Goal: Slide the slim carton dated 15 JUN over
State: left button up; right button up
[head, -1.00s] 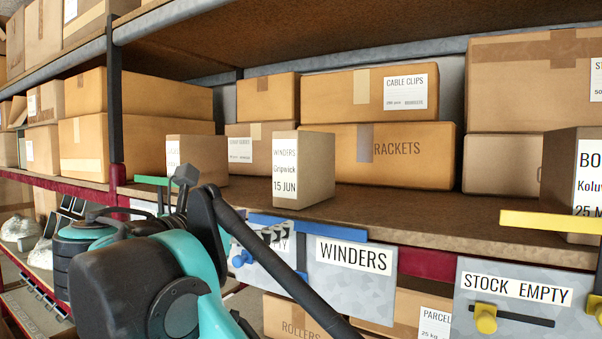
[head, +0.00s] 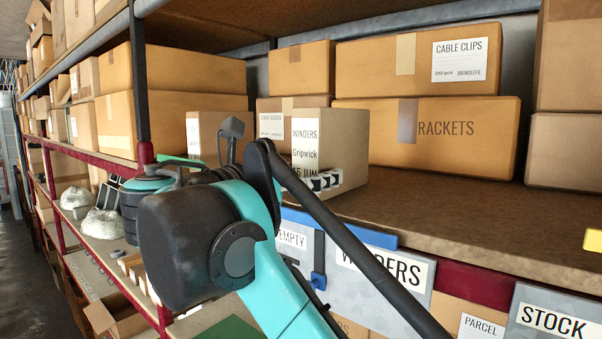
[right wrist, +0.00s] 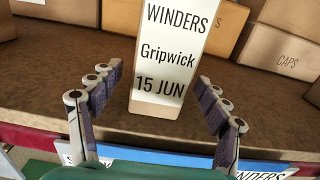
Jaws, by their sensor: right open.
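The slim carton labelled WINDERS, Gripwick, 15 JUN (head: 342,150) stands upright on the brown shelf (head: 450,215), near its front edge. Its label also faces me in the right wrist view (right wrist: 172,50). My right gripper (head: 322,181) is at the lower front of this carton in the head view and hides part of the label. In the right wrist view the fingers of the right gripper (right wrist: 160,78) are spread, one on each side of the carton's front. A gap shows beside the carton at each finger. My left gripper is not in view.
Another slim carton (head: 208,130) stands to the left, partly hidden by my arm. The shelf right of the 15 JUN carton is clear. A blue strip (head: 385,238) and the WINDERS sign run along the front edge.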

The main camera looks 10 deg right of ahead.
jog(key=x, duration=0.4)
jog(key=shift+r+p, duration=0.15)
jog(key=shift+p, duration=0.25)
jog(key=shift+w+d, duration=0.45)
jog(key=shift+d, duration=0.05)
jog(key=shift+w+d, duration=0.45)
jog(key=shift+w, duration=0.05)
jog(key=shift+s+a, duration=0.1)
jog(key=shift+s, duration=0.05)
jog(key=shift+c, duration=0.3)
jog(key=c, duration=1.6)
